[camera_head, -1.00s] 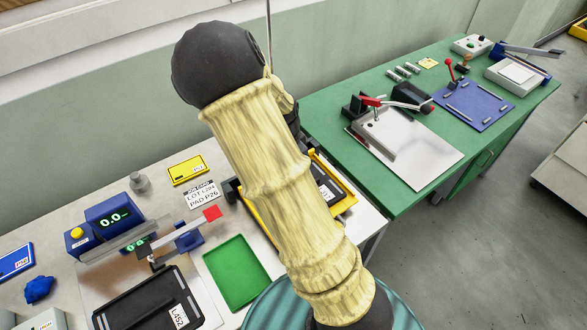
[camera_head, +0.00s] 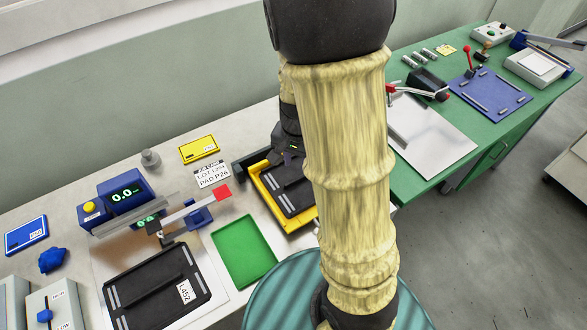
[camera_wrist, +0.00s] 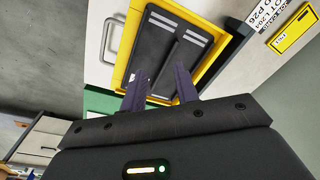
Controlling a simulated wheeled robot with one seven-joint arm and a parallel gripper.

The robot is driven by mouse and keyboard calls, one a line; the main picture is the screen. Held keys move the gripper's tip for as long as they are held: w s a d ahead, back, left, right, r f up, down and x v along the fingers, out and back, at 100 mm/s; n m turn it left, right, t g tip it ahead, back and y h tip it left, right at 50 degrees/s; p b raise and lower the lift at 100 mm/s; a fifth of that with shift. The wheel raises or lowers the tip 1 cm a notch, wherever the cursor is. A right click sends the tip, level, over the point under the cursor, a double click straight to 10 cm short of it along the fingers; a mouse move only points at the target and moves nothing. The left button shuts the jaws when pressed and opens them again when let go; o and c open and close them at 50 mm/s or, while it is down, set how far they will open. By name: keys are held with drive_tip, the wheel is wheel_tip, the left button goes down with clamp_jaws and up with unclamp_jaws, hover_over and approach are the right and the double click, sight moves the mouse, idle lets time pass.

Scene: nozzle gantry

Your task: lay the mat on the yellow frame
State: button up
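A dark mat with pale grey strips and a raised middle rib (camera_head: 289,187) lies within the yellow frame (camera_head: 268,205), partly hidden by my arm. In the wrist view the same mat (camera_wrist: 160,45) has the yellow frame (camera_wrist: 212,68) along its sides and near end. My gripper (camera_wrist: 161,88) is over the mat's near end, its two fingers apart, with the rib running toward the gap between them. Contact with the rib cannot be told. A second dark mat (camera_head: 140,305), labelled L452, lies on the plate at the left.
A green tray (camera_head: 245,250) lies between the second mat and the frame. A green bench (camera_head: 425,180) with a clamp is to the right.

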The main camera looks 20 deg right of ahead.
drive_tip(key=s+a+r+n+t, duration=0.1)
drive_tip(key=s+a+r+n, duration=0.2)
drive_tip(key=s+n, duration=0.3)
drive_tip(key=shift+s+a+r+n+t, duration=0.25)
drive_tip(key=shift+r+n, duration=0.5)
drive_tip(key=shift+n, duration=0.45)
drive_tip(key=shift+w, duration=0.15)
drive_tip(key=shift+o, duration=0.3)
